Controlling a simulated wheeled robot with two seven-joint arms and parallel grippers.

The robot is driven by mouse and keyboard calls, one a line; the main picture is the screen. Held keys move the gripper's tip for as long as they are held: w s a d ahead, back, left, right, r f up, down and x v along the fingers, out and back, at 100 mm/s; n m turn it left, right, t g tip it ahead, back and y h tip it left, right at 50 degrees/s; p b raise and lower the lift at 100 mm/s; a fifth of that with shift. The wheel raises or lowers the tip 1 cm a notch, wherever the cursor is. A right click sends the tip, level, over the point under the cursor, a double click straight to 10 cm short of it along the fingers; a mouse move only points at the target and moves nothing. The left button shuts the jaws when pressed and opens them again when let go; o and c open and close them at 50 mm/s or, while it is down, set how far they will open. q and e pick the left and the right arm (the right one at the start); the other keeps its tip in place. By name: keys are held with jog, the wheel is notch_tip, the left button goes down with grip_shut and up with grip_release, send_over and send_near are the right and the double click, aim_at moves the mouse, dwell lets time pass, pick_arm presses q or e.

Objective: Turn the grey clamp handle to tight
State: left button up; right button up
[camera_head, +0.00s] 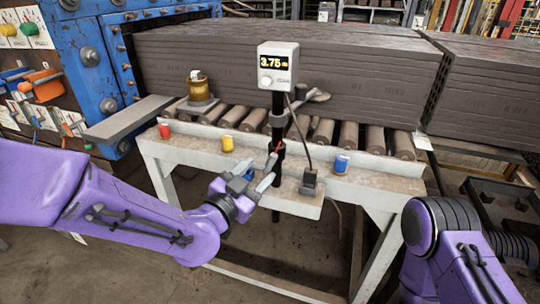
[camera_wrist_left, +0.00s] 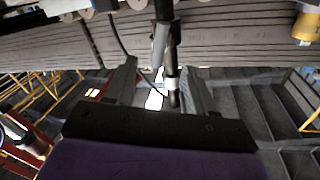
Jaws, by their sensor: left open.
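A grey clamp handle (camera_head: 304,102) sticks out to the right from the black post (camera_head: 278,140), just below the grey display box (camera_head: 279,63), which reads 3.75. My left gripper (camera_head: 270,172) is open and empty, lower on the post and below the handle. In the left wrist view its two fingers (camera_wrist_left: 160,80) are apart, with the post (camera_wrist_left: 165,12) showing between and beyond them. A grey lever-like part hangs beside the post there; I cannot tell if it is the handle. Whether the fingers touch the post is unclear.
A cable runs from the post to a small dark box (camera_head: 310,181).

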aim_at(268, 160)
pick_arm(q)
jog(key=p+x, duration=0.1)
jog(key=x, duration=0.4)
jog(key=shift+w+d, duration=0.1)
jog(key=shift+w, duration=0.1)
jog(key=shift+w+d, duration=0.25)
jog(key=shift+w, duration=0.2)
jog(key=c, duration=1)
jog(key=shift+a+f+n+b, duration=0.1)
jog(key=shift+f+n+b, duration=0.3)
jog(key=shift+n+b, duration=0.75)
jog(key=shift+a+r+n+t, duration=0.1)
jog(key=shift+n+t, duration=0.3)
jog(key=shift+n, duration=0.15)
jog(key=shift+r+n+b, duration=0.15)
jog(key=shift+n+b, duration=0.15)
jog(key=shift+b, duration=0.05)
jog(key=shift+r, duration=0.15)
